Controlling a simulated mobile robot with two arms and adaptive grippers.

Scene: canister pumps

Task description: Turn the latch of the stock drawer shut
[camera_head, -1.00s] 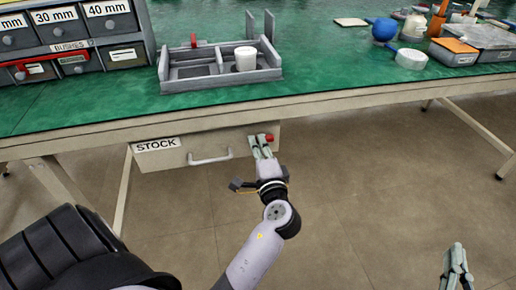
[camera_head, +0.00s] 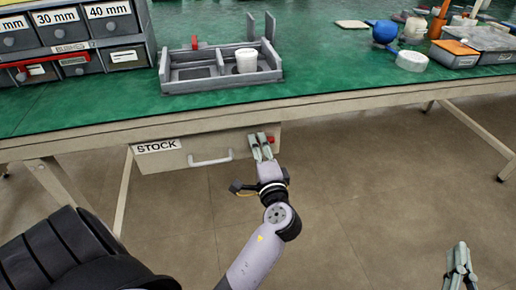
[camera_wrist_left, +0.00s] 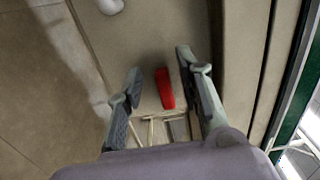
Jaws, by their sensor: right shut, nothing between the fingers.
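The stock drawer (camera_head: 185,158), with a "STOCK" label and a white handle (camera_head: 211,161), hangs under the bench top. Its red latch (camera_head: 271,141) is at the drawer's right end, partly hidden behind my left gripper (camera_head: 260,137). My left gripper (camera_wrist_left: 160,62) is open there, one finger on each side of the latch, with visible gaps. I cannot tell the depth between fingertips and latch. My right gripper (camera_head: 460,246) is shut and empty at lower right.
The green bench top (camera_head: 320,75) overhangs the drawer. On it stand a grey tray (camera_head: 215,88) with a white cup (camera_head: 246,60), a bin rack (camera_head: 75,45) and several parts at right. The floor (camera_head: 370,190) below is clear. Bench legs (camera_head: 475,135) stand at both sides.

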